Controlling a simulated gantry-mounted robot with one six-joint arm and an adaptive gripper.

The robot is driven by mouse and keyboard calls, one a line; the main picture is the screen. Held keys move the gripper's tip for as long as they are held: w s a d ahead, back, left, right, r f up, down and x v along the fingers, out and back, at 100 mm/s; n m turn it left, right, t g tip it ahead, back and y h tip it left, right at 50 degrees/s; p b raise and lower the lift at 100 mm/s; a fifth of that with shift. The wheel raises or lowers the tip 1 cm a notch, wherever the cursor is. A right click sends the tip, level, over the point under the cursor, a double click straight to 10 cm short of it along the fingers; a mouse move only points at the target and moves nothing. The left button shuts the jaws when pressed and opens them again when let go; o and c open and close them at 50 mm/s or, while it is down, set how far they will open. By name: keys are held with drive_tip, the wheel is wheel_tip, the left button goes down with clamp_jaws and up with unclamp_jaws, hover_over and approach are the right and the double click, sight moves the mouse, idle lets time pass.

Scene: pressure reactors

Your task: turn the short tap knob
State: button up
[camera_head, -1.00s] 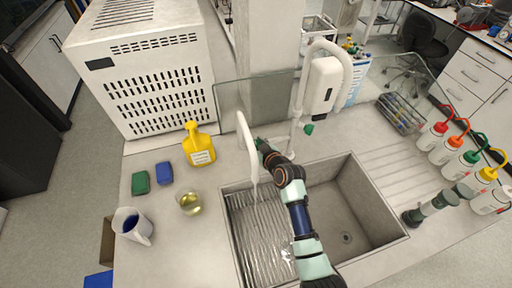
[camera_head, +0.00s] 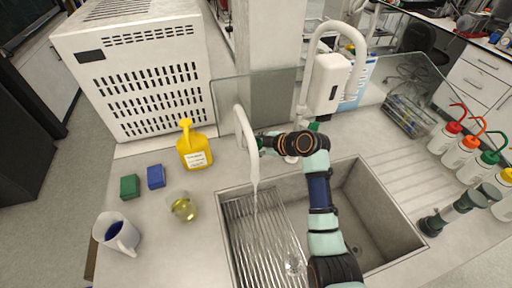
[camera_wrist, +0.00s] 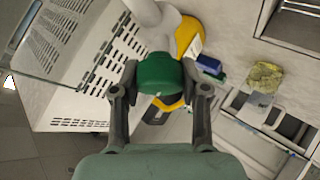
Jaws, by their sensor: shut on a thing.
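The short tap (camera_head: 242,125) is a white curved pipe at the sink's back edge, with a thin stream of water running from its spout. Its green knob (camera_wrist: 160,74) is in the middle of the wrist view, between my two dark fingers. My gripper (camera_wrist: 160,85) is shut on this knob, one finger on each side. In the head view my gripper (camera_head: 264,143) reaches the tap from the right, and the knob is mostly hidden there. The sink (camera_head: 345,205) lies below, partly covered by my arm.
A taller white tap unit (camera_head: 325,84) stands right of the short tap. A glass screen (camera_head: 230,105) is behind. A yellow bottle (camera_head: 194,150), a beaker (camera_head: 183,207), a mug (camera_head: 114,234) and two sponges stand left. Colour-capped wash bottles (camera_head: 470,150) stand right.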

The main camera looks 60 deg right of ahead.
drive_tip(key=shift+n+y, duration=0.3)
drive_tip(key=shift+n, duration=0.2)
drive_tip(key=shift+g, duration=0.3)
drive_tip(key=o, duration=1.2)
drive_tip(key=shift+c, duration=0.2)
drive_tip(key=v, duration=1.2)
